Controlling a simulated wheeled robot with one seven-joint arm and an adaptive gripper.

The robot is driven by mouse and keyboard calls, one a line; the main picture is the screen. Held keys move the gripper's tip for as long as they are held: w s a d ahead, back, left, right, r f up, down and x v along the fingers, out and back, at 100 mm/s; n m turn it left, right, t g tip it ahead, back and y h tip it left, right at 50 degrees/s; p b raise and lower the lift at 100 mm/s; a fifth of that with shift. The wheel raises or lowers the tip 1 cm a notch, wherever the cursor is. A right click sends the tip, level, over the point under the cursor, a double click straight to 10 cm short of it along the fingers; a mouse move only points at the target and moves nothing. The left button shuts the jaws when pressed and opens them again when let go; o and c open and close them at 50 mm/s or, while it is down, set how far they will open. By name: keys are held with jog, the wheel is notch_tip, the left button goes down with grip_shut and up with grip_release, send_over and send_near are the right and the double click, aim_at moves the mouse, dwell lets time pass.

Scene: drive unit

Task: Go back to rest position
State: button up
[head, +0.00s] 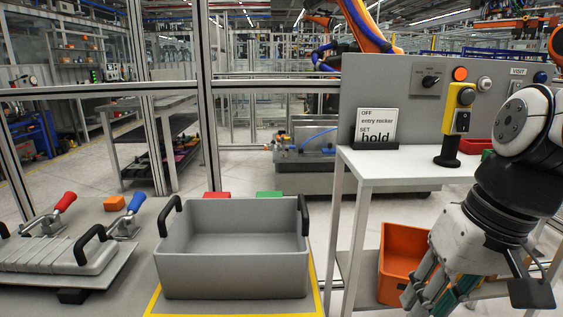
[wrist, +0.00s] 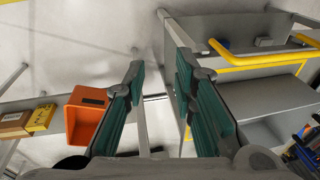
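My gripper (head: 436,287) hangs at the lower right in the head view, pointing down beside the white table. In the wrist view its two teal-padded fingers (wrist: 160,105) stand apart with nothing between them. My arm comes in from the right edge and hides part of the table and the panel behind it.
A white table (head: 400,165) carries a sign (head: 378,127) and a yellow switch post (head: 457,125). An orange bin (head: 400,262) sits below it, close to my gripper. A grey crate (head: 232,270) and a clamp fixture (head: 62,255) stand on the left bench. Grey guard posts (head: 203,110) rise behind.

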jog(key=s+f+g+h, duration=0.1)
jog(key=s+f+h, duration=0.1)
jog(key=s, duration=1.2)
notch_tip(320, 180, up, 28)
jog(key=t+p, duration=0.3)
jog(key=p, duration=2.3)
jog(key=shift+s+t, duration=0.2)
jog(key=shift+t, duration=0.2)
jog(key=shift+d, duration=0.15)
